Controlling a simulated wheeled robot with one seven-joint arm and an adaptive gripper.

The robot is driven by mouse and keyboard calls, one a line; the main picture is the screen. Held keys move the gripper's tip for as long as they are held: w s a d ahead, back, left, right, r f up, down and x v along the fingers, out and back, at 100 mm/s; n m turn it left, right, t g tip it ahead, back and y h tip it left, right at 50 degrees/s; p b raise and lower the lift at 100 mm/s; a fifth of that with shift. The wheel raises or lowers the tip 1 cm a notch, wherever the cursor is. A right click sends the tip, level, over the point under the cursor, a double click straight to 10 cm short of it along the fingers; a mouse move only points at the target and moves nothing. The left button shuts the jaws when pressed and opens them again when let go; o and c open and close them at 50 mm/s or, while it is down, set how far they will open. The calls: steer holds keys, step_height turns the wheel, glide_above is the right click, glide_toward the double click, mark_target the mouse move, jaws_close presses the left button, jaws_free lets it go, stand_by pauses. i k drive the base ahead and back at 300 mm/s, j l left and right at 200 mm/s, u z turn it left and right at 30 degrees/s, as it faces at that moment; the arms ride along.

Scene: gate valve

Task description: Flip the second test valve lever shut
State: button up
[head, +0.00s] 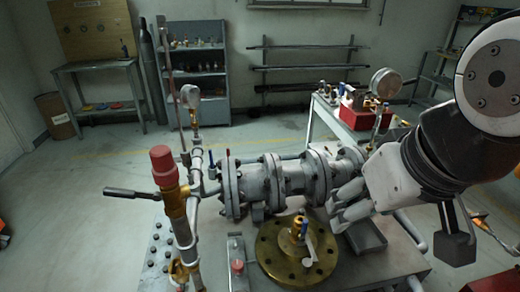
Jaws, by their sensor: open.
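A grey flanged valve body (290,180) lies across the bench. To its left stands a brass fitting with a red cap (163,165), and a dark lever (135,194) sticks out level to its left. I cannot tell which lever is the second test valve's. My gripper (338,211) is open, close to the right-hand flanges; whether it touches them is unclear. Its far side is partly hidden.
A dark tray (367,238) lies on the bench below my gripper. A pressure gauge (190,96) stands at the left on a pipe. A side table with a red bin (362,115) and another gauge (385,83) is behind. The floor at the left is mostly clear.

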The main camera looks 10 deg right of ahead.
mark_target(304, 223)
steer(key=k+j+z, duration=0.15)
steer(key=j, duration=0.25)
steer(key=j+z, duration=0.15)
steer(key=j, duration=0.25)
steer(key=k+j+z, duration=0.2)
steer(key=k, duration=0.25)
steer(key=i+j+z, duration=0.15)
steer(key=i+z, duration=0.15)
steer(key=i+j+z, duration=0.2)
steer(key=i+z, duration=0.15)
